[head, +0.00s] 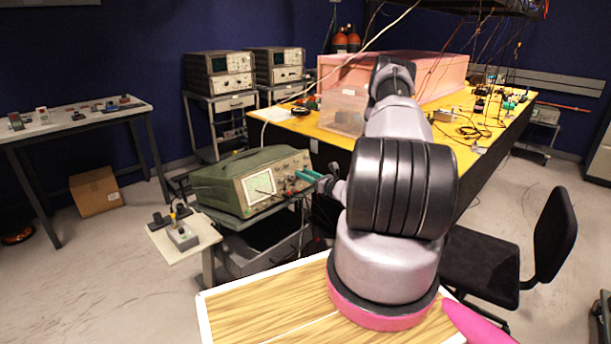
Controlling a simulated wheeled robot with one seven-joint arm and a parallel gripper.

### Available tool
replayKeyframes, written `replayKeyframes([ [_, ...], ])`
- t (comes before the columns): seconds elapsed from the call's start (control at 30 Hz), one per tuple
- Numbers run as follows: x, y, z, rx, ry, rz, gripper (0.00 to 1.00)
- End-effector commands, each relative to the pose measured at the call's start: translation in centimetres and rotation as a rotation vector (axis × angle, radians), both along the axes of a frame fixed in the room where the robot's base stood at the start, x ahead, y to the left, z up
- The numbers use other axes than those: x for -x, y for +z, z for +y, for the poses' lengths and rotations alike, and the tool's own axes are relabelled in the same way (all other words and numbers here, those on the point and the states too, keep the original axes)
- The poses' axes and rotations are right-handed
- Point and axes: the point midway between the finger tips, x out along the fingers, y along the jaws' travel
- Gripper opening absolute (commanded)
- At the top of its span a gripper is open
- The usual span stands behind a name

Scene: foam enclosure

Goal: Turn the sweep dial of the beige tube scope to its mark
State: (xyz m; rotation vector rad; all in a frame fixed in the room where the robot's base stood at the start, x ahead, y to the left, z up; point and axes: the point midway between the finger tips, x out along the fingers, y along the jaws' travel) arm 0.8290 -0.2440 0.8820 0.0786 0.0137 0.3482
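A tube scope (236,176) with a green case and a beige front panel stands on a cart left of my arm. Its lit screen (259,187) faces front right, and several small knobs show on the panel right of the screen. My gripper (308,176), with teal fingers, is at the right part of this panel, close to the knobs. I cannot tell whether it touches one, or whether the fingers are open or shut. The sweep dial and its mark are too small to make out, and the fingers may cover them.
Two more scopes (219,70) (276,64) stand on carts at the back wall. A small grey box (183,237) sits on a stand at the scope's front left. A yellow-topped bench (462,150) lies behind my arm, and a black chair (548,238) stands at right.

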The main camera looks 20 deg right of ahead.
Motion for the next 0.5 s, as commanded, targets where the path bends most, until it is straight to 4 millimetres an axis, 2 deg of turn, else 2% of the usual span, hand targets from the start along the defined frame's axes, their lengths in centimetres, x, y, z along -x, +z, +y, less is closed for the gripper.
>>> replayKeyframes([
  [0.03,0.01,0.0,-0.01,0.0,0.0,0.0,0.21],
  [0.1,0.02,0.0,-0.02,0.0,0.0,0.0,0.0],
  [0.5,0.04,-0.01,0.0,-0.055,-0.02,0.021,0.0],
])
